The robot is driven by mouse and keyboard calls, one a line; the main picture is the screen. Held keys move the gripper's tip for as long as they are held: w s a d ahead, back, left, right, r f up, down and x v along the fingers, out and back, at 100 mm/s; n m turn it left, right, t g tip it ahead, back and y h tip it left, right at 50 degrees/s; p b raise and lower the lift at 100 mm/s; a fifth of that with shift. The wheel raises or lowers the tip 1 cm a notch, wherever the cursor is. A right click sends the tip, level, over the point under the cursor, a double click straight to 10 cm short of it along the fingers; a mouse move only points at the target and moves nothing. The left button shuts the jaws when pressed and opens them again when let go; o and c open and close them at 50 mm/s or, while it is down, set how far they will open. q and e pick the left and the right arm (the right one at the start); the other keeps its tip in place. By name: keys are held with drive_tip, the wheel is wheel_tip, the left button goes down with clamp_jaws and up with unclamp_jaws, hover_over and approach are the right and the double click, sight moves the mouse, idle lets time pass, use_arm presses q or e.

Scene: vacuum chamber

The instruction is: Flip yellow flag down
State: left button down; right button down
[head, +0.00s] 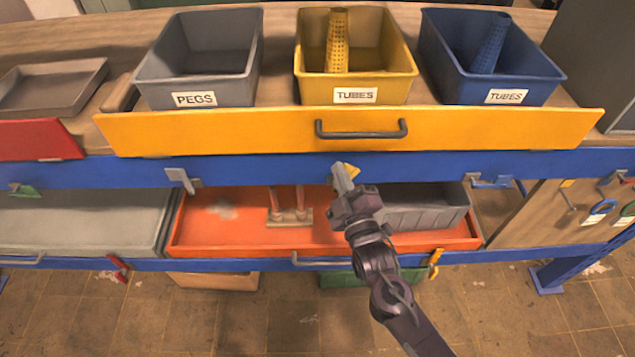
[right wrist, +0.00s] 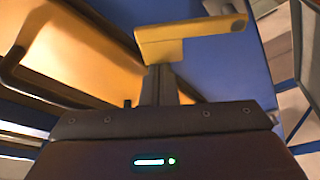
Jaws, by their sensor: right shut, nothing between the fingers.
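A yellow flag (head: 352,169) is on the upper blue beam, just below the handle of the yellow drawer. In the head view my right gripper (head: 342,178) covers most of it. In the right wrist view the yellow flag (right wrist: 190,38) is an L-shaped piece with a long arm reaching right and a dark spot near its end. My right gripper (right wrist: 160,82) is shut and empty, its fingertips at the short leg of the flag. I cannot tell whether they touch it. My left gripper is not in view.
The yellow drawer (head: 250,131) with its dark handle (head: 361,130) is right above. An open orange drawer (head: 240,240) with a grey bin (head: 425,208) lies below. Another yellow flag (head: 434,262) hangs on the lower beam. A grey flag (head: 181,179) is to the left.

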sight(358, 172)
drive_tip(key=d+m+b, duration=0.1)
drive_tip(key=d+m+t+h, duration=0.1)
drive_tip(key=m, duration=0.1)
drive_tip(key=shift+f+m+b, duration=0.3)
drive_tip(key=shift+f+b, duration=0.1)
drive_tip(key=d+m+h+b, duration=0.1)
drive_tip(key=m, duration=0.1)
drive_tip(key=d+f+m+t+h+b, duration=0.1)
drive_tip(key=m, duration=0.1)
drive_tip(key=shift+d+m, duration=0.1)
drive_tip(key=shift+m, duration=0.2)
drive_tip(key=d+f+m+h+b, duration=0.1)
drive_tip(key=m, duration=0.1)
drive_tip(key=d+f+m+b, duration=0.1)
drive_tip(key=m, duration=0.1)
drive_tip(key=shift+m+h, duration=0.3)
drive_tip(key=shift+h, duration=0.1)
drive_tip(key=shift+d+f, duration=0.1)
drive_tip(key=shift+f, duration=0.05)
